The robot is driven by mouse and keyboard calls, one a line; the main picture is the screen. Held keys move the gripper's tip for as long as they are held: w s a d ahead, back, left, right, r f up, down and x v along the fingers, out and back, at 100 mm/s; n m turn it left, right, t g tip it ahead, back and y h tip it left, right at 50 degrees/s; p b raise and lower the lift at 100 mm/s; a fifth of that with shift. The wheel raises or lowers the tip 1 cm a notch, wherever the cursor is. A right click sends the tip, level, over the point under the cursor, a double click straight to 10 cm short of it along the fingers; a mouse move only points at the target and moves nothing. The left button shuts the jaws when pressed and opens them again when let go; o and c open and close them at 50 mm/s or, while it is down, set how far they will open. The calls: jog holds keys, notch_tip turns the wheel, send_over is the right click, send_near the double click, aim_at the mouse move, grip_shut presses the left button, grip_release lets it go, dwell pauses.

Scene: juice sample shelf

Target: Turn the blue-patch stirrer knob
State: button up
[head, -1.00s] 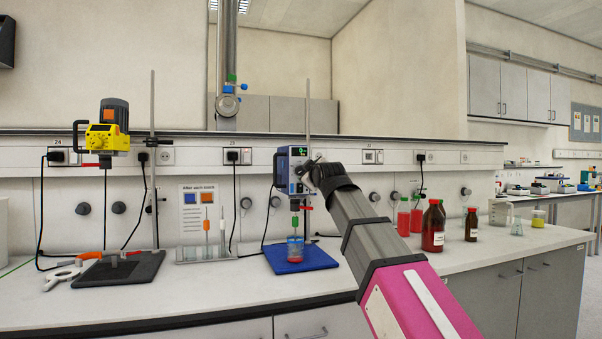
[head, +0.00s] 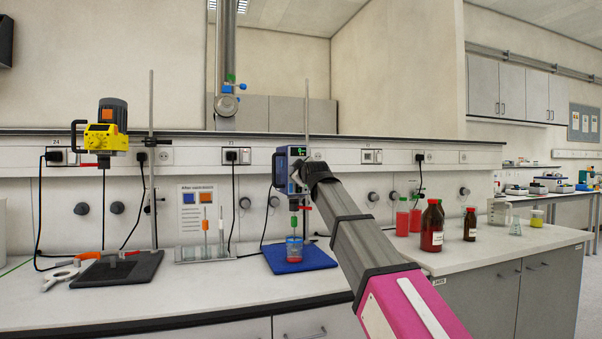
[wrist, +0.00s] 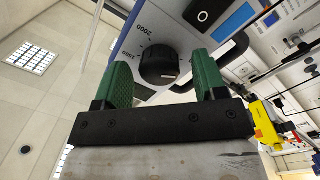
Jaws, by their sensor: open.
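The blue-and-white stirrer (head: 283,167) hangs on its stand, its display lit green. Its dark round knob (wrist: 158,66) shows in the wrist view, with printed numbers beside it and a blue patch (wrist: 236,19) on the same panel. My gripper (wrist: 163,75) is open, its two green fingers on either side of the knob. A gap shows between the knob and each finger, so I see no grip on it. In the head view my wrist is right at the stirrer's front and hides the knob and the fingers.
A beaker of red liquid (head: 294,250) stands under the stirrer on a blue base (head: 318,258). A yellow stirrer (head: 101,139) hangs at the left. Red-filled bottles (head: 432,226) stand on the bench to the right of my arm.

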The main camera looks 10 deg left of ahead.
jog(key=c, duration=0.9)
jog(key=shift+m, duration=0.3)
jog(key=m, duration=1)
jog(key=shift+m+g, duration=0.4)
jog(key=o, duration=0.9)
